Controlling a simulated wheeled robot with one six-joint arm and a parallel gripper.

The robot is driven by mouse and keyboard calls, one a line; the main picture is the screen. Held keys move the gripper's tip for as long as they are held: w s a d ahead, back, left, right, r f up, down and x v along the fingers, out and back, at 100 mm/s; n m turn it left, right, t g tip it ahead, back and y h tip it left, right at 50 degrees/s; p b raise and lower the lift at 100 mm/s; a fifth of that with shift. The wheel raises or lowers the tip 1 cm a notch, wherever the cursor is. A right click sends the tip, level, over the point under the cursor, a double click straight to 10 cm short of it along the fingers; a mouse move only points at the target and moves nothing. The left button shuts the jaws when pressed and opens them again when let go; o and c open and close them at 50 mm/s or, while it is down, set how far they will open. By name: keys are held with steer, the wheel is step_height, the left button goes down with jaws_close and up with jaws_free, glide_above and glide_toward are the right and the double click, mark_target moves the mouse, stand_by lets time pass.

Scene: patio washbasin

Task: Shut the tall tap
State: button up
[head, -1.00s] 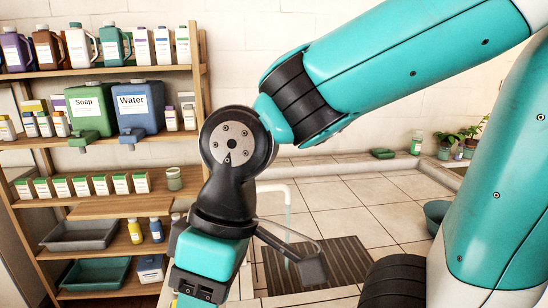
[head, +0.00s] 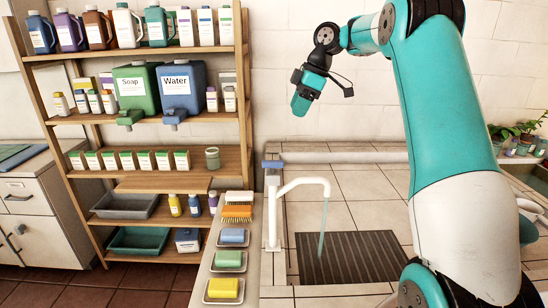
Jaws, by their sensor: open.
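The tall tap (head: 273,215) is a white upright pipe at the left edge of the tiled basin. Its spout bends over to the right, and a thin stream of water (head: 323,232) falls from it onto the dark grate. A blue handle (head: 272,165) sits on top of the upright. My gripper (head: 301,104) is up and to the right of the handle, in front of the white wall, apart from the tap and pointing down. It is open, with nothing seen in it; its fingers are small and hard to make out.
A dark slatted grate (head: 348,258) lies in the basin floor. Left of the tap, a ledge carries soap bars in dishes (head: 224,290) and brushes (head: 237,212). A wooden shelf (head: 160,185) with bottles and canisters stands further left. Plants (head: 520,130) stand at the right.

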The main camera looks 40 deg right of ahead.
mark_target(273, 161)
steer(key=b+x, duration=0.1)
steer(key=x, duration=1.6)
steer(key=shift+f, duration=0.1)
jaws_close()
